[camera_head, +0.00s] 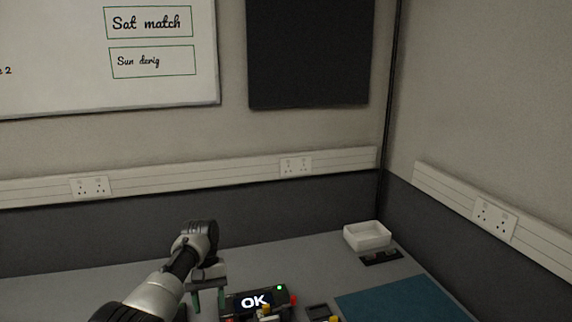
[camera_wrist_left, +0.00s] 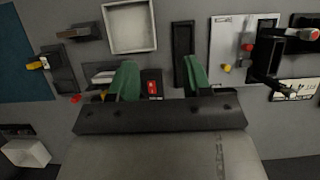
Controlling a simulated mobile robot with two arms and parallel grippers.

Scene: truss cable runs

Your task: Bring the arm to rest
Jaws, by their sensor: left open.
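My left arm comes in from the lower left in the head view. Its gripper (camera_head: 208,298) points down over the grey bench, to the left of a dark device with a lit "OK" display (camera_head: 253,301). In the left wrist view the two green fingers (camera_wrist_left: 160,80) stand wide apart, with nothing held between them. A small dark block with a red part (camera_wrist_left: 152,86) shows in the gap beyond the fingers; I cannot tell its distance from them. My right gripper is in neither view.
A white tray (camera_head: 367,236) stands at the back right near the wall, with a blue mat (camera_head: 405,304) in front. The wrist view shows a square pale-rimmed tray (camera_wrist_left: 130,27), a silver panel with knobs (camera_wrist_left: 240,50) and a white box (camera_wrist_left: 25,152). The bench's back left is clear.

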